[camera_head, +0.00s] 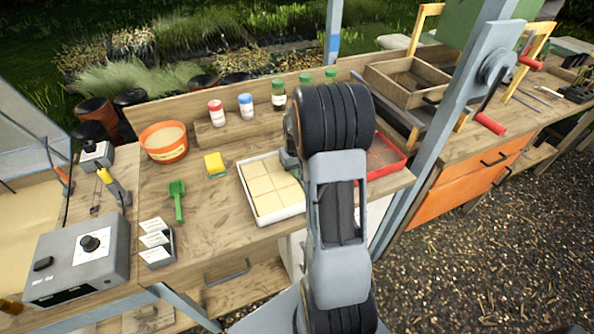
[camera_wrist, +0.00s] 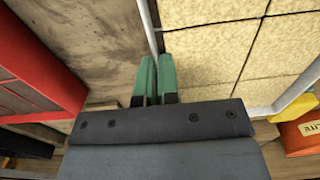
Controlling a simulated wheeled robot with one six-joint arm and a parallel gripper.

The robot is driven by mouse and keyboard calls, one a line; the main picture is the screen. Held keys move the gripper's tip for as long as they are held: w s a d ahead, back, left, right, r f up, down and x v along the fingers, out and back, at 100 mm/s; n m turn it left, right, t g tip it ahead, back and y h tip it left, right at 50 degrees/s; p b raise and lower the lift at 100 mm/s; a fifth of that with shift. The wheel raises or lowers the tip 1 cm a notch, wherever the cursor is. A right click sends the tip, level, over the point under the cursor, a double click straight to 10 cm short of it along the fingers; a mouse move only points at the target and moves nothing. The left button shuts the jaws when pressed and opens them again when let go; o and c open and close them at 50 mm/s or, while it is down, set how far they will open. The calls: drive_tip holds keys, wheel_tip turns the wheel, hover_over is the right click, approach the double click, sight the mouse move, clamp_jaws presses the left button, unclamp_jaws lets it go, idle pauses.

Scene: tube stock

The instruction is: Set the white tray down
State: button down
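The white tray (camera_head: 278,216) is on or just above the wooden bench top; I cannot tell if its underside touches the wood. It looks level and holds several square tan blocks (camera_head: 268,187). My gripper (camera_head: 287,158) is at its right wall, partly hidden behind my arm. In the wrist view, the green fingertips (camera_wrist: 157,78) stand close together on either side of the tray's thin white wall (camera_wrist: 150,28), which runs in between them. The gripper is shut on that wall.
A red tray (camera_head: 399,163) lies close on the right, partly behind my arm. A yellow sponge (camera_head: 214,165), green scoop (camera_head: 177,200) and orange pot (camera_head: 165,154) stand to the left. Small jars (camera_head: 247,106) line the back shelf. Bare bench (camera_head: 215,222) shows left of the tray.

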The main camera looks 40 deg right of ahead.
drive_tip(key=shift+f, duration=0.15)
drive_tip(key=c, duration=1.3)
unclamp_jaws()
drive_tip(key=shift+c, duration=0.2)
wheel_tip(320, 180, up, 12)
drive_tip(key=s+a+r+n+t, duration=0.1)
drive_tip(key=s+a+t, duration=0.1)
drive_tip(key=s+a, duration=0.5)
drive_tip(key=s+a+r+n+t, duration=0.1)
drive_tip(key=s+a, duration=0.6)
drive_tip(key=a, duration=0.4)
drive_tip(key=shift+s+a+r+t, duration=0.15)
drive_tip(key=shift+a+r+t, duration=0.1)
drive_tip(key=shift+t, duration=0.15)
